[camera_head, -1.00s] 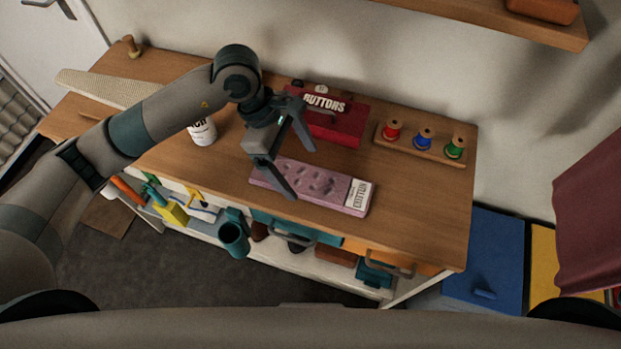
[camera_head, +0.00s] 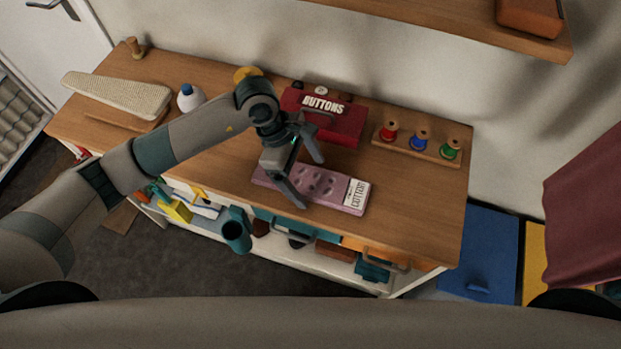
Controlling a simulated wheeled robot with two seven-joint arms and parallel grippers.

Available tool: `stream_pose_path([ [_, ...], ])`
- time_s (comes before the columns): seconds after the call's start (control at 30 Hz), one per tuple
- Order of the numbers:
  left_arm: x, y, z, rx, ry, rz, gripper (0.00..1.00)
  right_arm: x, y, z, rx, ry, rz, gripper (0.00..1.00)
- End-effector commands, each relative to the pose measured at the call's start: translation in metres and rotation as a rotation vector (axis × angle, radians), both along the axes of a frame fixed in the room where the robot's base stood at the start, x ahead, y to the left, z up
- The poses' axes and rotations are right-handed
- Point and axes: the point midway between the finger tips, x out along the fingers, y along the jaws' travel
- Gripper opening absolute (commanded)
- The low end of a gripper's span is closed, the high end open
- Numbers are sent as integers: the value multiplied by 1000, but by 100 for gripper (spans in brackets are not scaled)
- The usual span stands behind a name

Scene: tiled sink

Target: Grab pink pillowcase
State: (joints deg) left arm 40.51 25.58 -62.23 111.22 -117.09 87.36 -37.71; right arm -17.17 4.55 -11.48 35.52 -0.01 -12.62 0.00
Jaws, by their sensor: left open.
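The pink folded pillowcase (camera_head: 331,189) lies flat on the wooden worktop. It has a darker spotted pattern and a white label at its right end. My left gripper (camera_head: 312,182) is open, with its two fingers spread over the pillowcase's left half. One finger is near the front edge and the other is towards the red box. I cannot tell whether the fingers touch the cloth. The left end of the pillowcase is partly hidden by the gripper. My right gripper is not in view.
A red buttons box (camera_head: 341,122) stands just behind the pillowcase. A rack of thread spools (camera_head: 418,147) is to the right. A small ironing board (camera_head: 118,93) and a white bottle (camera_head: 190,97) are at the left. The worktop's right end is clear.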

Motion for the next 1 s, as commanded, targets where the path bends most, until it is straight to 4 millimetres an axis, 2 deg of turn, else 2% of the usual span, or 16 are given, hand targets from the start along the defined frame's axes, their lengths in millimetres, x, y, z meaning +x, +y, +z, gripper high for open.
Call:
stream_pose_path([
  [0.23, 0, 0, 0, 0, 0, 0, 88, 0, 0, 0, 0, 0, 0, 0],
  [0.27, 0, 0, 0, 0, 0, 0, 84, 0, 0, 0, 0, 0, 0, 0],
  [0.43, 0, 0, 1, 0, 0, 0, 43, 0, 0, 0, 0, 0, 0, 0],
  [0.47, 0, 0, 1, 0, 0, 0, 41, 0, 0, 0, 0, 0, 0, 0],
  [0.8, 1, 0, 2, -1, -1, 0, 41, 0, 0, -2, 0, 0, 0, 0],
  [1.0, 1, 0, 15, -2, -4, 0, 41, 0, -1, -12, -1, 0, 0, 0],
])
